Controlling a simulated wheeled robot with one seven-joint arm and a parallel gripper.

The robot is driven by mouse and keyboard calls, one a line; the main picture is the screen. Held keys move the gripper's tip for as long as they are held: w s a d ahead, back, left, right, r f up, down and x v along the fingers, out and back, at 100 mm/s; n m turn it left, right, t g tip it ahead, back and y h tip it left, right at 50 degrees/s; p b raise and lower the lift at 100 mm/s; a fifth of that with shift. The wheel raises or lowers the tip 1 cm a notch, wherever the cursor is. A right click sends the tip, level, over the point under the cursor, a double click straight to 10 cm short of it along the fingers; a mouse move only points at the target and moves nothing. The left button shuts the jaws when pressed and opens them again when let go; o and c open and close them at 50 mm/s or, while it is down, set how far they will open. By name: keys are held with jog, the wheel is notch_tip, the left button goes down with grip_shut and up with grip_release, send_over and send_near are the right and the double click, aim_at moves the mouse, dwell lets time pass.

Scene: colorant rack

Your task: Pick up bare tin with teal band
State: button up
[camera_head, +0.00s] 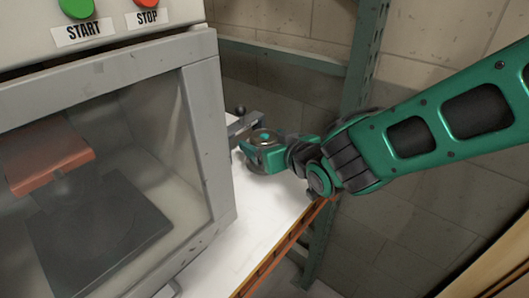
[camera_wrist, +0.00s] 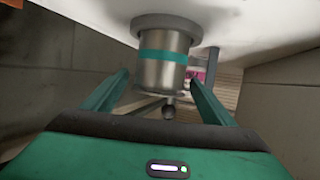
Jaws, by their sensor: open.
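In the wrist view a bare metal tin with a teal band (camera_wrist: 163,62) stands ahead of my gripper (camera_wrist: 160,88), with its wide grey rim against the white surface. The tin's body lies between the lines of the two green fingers, which are apart on its left and right. Contact with either finger is not visible. In the head view my gripper (camera_head: 245,140) reaches in from the right, low over the white shelf beside the machine. The tin cannot be made out there; my gripper and the machine's side cover that spot.
A grey machine with a clear door (camera_head: 130,150) and START and STOP buttons fills the left of the head view. The white shelf (camera_head: 255,215) has an orange front edge and bare room in front. A green rack post (camera_head: 362,60) stands behind my arm.

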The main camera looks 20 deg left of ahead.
jog(key=shift+d+f+x, duration=0.1)
jog(key=shift+f+x, duration=0.05)
jog(key=shift+x, duration=1.15)
jog(key=shift+d+f+x, duration=0.1)
jog(key=shift+f+x, duration=0.05)
jog(key=shift+x, duration=1.1)
jog(key=c, duration=1.2)
jog(key=shift+c, duration=0.5)
jog(key=shift+r, duration=0.2)
